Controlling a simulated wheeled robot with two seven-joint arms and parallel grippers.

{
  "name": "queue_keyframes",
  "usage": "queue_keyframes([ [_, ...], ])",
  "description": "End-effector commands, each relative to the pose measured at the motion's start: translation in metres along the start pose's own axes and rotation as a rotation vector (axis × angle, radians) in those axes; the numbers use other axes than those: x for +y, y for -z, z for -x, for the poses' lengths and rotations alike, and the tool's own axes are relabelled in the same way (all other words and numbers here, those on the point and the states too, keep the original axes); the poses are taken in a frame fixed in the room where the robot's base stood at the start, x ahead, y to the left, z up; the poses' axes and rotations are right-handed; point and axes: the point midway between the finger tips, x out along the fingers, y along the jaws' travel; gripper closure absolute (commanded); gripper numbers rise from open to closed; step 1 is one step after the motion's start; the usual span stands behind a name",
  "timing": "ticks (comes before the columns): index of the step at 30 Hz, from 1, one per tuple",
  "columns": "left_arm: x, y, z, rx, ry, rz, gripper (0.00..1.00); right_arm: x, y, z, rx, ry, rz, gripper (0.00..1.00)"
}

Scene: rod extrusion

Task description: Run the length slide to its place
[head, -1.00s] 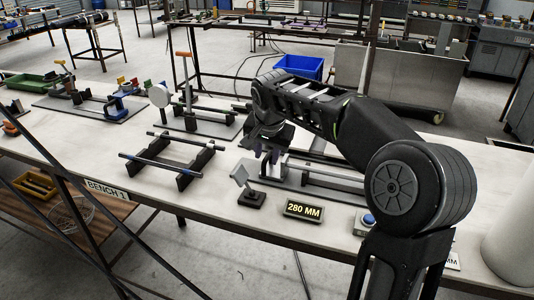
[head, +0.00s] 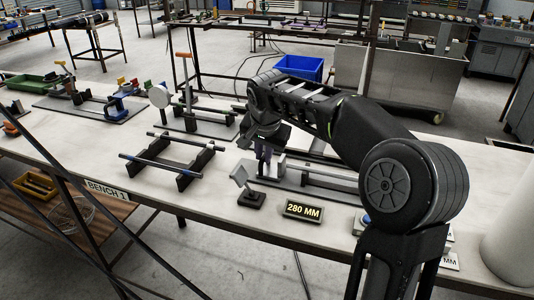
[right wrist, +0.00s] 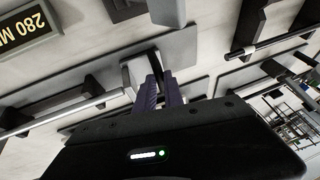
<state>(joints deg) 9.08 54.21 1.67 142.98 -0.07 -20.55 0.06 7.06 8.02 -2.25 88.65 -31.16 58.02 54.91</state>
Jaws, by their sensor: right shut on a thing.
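My right gripper (head: 266,160) is low over the length-stop fixture (head: 318,186), at the left end of its rail. Its purple fingers show in the right wrist view (right wrist: 160,88), closed about a narrow dark grey part that I take to be the length slide (right wrist: 156,63). Most of that part is hidden by the fingers and hand. The fixture's bright rod (right wrist: 65,112) runs off to the left in the wrist view. My left gripper is out of view.
A 280 MM sign (head: 303,210) and a small tilted plate on a stand (head: 246,186) sit in front of the fixture. A rack with two dark rods (head: 166,162) lies to the left.

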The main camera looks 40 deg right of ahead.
Motion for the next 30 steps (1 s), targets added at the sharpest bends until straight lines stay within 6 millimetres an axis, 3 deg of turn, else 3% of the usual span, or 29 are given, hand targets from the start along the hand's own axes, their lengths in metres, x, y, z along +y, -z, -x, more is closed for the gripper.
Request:
queue_keyframes([
  [6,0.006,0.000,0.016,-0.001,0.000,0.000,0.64,-0.049,-0.003,-0.005,0.000,0.004,0.006,1.00],
  [9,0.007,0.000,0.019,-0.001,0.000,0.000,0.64,-0.063,-0.004,-0.008,0.001,0.005,0.003,1.00],
  [19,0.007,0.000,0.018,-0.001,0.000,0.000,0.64,-0.069,-0.005,-0.011,0.004,0.010,0.002,1.00],
  [20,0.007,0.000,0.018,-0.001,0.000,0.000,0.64,-0.069,-0.005,-0.011,0.004,0.010,0.002,0.85],
  [21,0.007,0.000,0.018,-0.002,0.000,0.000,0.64,-0.069,-0.005,-0.011,0.004,0.010,0.002,0.82],
  [27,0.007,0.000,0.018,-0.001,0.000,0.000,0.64,-0.068,-0.005,-0.011,0.002,0.007,0.002,0.66],
  [30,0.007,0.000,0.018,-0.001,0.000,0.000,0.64,-0.067,-0.005,-0.011,0.002,0.005,0.001,0.66],
])
